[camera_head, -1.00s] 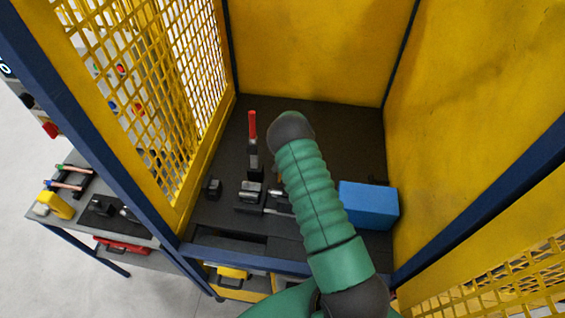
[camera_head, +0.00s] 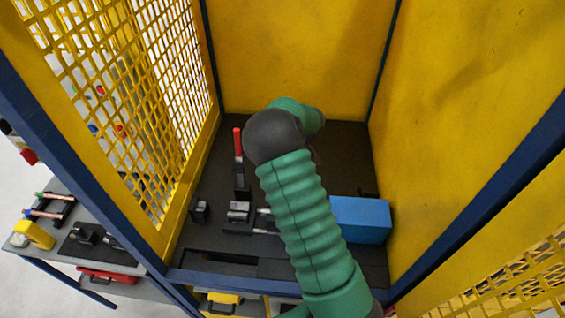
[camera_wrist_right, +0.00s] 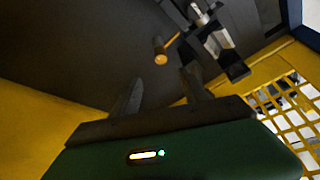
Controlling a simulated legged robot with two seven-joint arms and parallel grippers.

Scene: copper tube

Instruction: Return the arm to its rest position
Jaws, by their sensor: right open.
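My right arm (camera_head: 305,225) reaches into the yellow booth in the head view, bent at a dark elbow joint. It hides its own gripper there. In the right wrist view my right gripper (camera_wrist_right: 162,80) is open, with two dark fingers apart and nothing between them. A short copper-coloured tube (camera_wrist_right: 160,50) shows beyond the fingertips, apart from them. It lies beside a dark and metal fixture (camera_wrist_right: 212,38); whether it is seated in it I cannot tell. My left gripper is not in view.
A clamp with a red handle (camera_head: 238,142) and a blue box (camera_head: 361,219) stand on the dark booth floor. Yellow walls and a mesh panel (camera_head: 150,90) close in the arm.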

